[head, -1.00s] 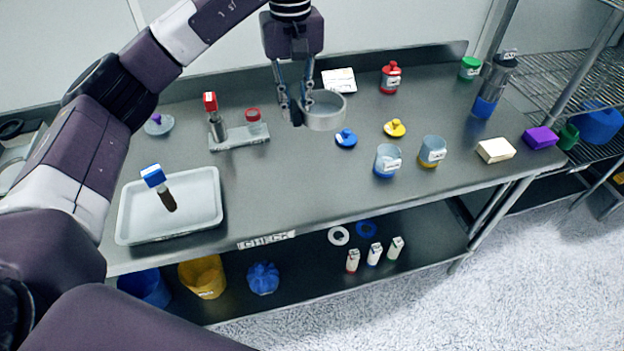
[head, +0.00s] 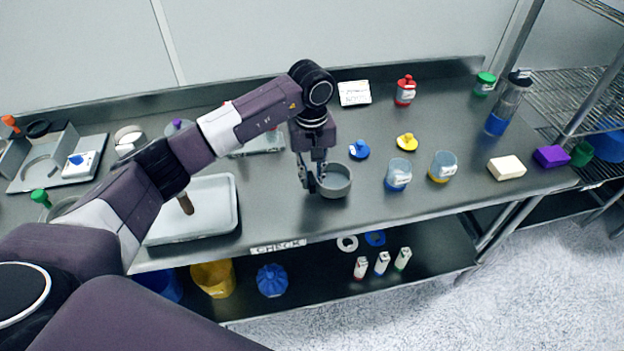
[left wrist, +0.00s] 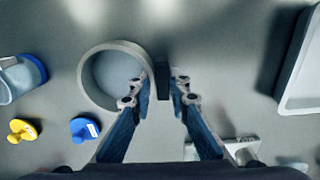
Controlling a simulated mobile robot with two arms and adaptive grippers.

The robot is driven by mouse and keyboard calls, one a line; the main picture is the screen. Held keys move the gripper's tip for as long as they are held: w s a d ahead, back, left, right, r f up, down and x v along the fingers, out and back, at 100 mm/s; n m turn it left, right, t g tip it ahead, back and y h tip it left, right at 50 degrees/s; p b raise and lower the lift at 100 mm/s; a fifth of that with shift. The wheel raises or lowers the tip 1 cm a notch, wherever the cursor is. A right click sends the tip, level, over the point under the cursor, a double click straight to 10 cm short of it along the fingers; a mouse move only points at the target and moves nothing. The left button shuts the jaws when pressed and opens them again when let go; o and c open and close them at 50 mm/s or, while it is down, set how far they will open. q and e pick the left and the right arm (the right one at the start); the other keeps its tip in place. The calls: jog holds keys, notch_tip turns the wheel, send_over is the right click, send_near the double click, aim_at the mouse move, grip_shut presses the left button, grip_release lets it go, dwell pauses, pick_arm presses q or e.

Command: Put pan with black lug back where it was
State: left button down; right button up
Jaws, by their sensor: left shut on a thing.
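The grey round pan (head: 336,187) is at the middle of the steel table, close to the front edge. It looks upright, at or just above the table top; I cannot tell whether it touches. My left gripper (head: 314,186) is at the pan's left side, pointing down. In the left wrist view my left gripper (left wrist: 160,97) has its fingers around the black lug at the right of the pan (left wrist: 88,82). My right gripper is not in view.
A white tray (head: 232,222) lies to the left, partly behind my arm. A blue-knobbed lid (head: 359,149) is just behind the pan, a yellow-knobbed lid (head: 407,142) farther right. Two clear cups, one blue-based (head: 397,176) and one yellow-based (head: 442,167), stand to the right.

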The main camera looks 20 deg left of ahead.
pick_arm(q)
notch_tip(320, 180, down, 2)
jog(key=shift+f, duration=0.1)
jog(key=shift+f, duration=0.2)
jog(key=c, duration=1.8)
grip_release()
jog(key=shift+r, duration=0.1)
